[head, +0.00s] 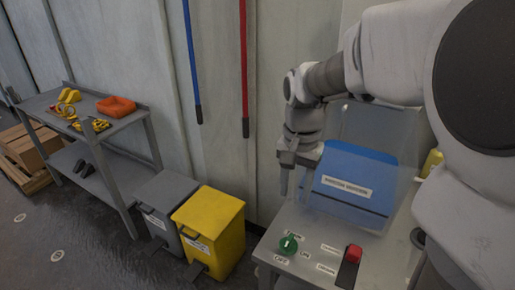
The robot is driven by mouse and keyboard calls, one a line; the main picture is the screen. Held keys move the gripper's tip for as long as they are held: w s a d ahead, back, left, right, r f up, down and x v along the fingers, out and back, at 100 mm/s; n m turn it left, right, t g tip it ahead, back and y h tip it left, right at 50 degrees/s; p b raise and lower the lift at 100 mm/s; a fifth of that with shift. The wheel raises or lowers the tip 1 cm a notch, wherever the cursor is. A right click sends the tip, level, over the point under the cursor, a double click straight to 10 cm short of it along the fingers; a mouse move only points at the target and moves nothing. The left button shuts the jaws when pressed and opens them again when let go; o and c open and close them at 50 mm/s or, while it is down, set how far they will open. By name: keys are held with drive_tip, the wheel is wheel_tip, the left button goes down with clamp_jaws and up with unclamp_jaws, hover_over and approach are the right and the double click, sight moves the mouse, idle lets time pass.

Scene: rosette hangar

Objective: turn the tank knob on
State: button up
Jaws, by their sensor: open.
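The green tank knob (288,245) sits on top of the grey console (318,240) at the lower middle of the head view. Small labels surround it; one at its lower left seems to read OFF and one at its right ON. Its exact pointing direction is too small to tell. My gripper (290,186) hangs above the console's back left part, above and behind the knob in the picture. It is open, apart from the knob, and nothing shows between its fingers.
A red switch (354,254) stands right of the knob. A blue labelled box (350,178) with a clear panel stands behind, close to my gripper. A yellow bin (212,232) and a grey bin (165,200) stand left. A grey workbench (125,125) is farther left.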

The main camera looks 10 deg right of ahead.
sight(289, 240)
wheel_tip(289, 240, down, 17)
drive_tip(key=b, duration=0.2)
drive_tip(key=shift+r+b, duration=0.2)
drive_tip(key=shift+b, duration=0.1)
clamp_jaws()
